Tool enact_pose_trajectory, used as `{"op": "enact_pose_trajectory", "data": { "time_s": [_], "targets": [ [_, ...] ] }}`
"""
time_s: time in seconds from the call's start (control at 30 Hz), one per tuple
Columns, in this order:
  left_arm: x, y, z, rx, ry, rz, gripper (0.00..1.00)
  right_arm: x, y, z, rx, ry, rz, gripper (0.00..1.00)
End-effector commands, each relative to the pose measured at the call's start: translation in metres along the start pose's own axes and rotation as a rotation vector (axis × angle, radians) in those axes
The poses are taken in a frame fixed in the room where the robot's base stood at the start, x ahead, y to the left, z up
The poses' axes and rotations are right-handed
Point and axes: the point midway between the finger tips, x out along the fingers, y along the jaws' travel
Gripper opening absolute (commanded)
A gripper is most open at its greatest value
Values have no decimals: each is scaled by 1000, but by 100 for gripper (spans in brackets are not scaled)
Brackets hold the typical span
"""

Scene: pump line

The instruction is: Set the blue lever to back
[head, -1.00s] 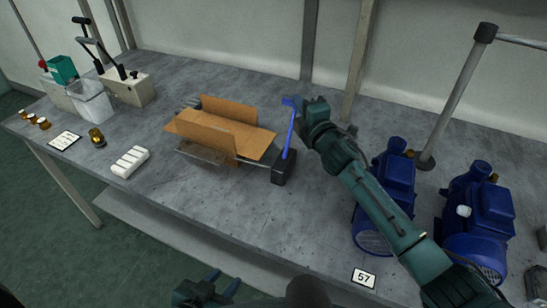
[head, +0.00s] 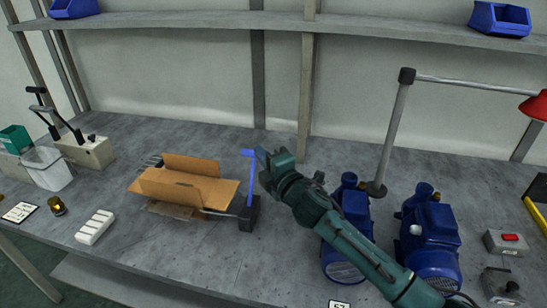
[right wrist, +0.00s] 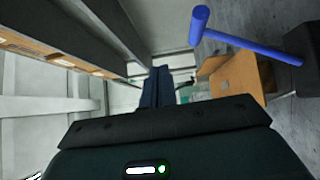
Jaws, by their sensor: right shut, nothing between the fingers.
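My right gripper (head: 263,159) is just right of the crossbar, shut and empty. In the right wrist view, the shut fingers (right wrist: 158,88) point away from the camera, and the lever (right wrist: 245,44) is apart from them at upper right. Whether they touch in the head view I cannot tell. My left gripper is out of view.
Two blue pumps (head: 430,240) stand right of the rack, partly behind my right arm. A grey post (head: 393,130) rises behind them. A beige box with black-handled levers (head: 88,150) and a bin (head: 48,170) are at left.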

Motion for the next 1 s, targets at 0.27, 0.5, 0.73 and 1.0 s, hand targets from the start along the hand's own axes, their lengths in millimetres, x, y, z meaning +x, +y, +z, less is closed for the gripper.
{"op": "enact_pose_trajectory", "data": {
  "time_s": [0.27, 0.5, 0.73, 1.0],
  "targets": [
    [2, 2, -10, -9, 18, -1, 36, -41, 18, 4, 0, 1, 0, 0],
    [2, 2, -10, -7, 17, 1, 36, -54, 24, 5, 3, 1, -2, 0],
    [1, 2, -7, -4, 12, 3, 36, -54, 24, 5, 2, 1, -1, 0],
    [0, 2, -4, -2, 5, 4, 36, -54, 24, 5, 2, 1, -1, 0]
  ]
}}
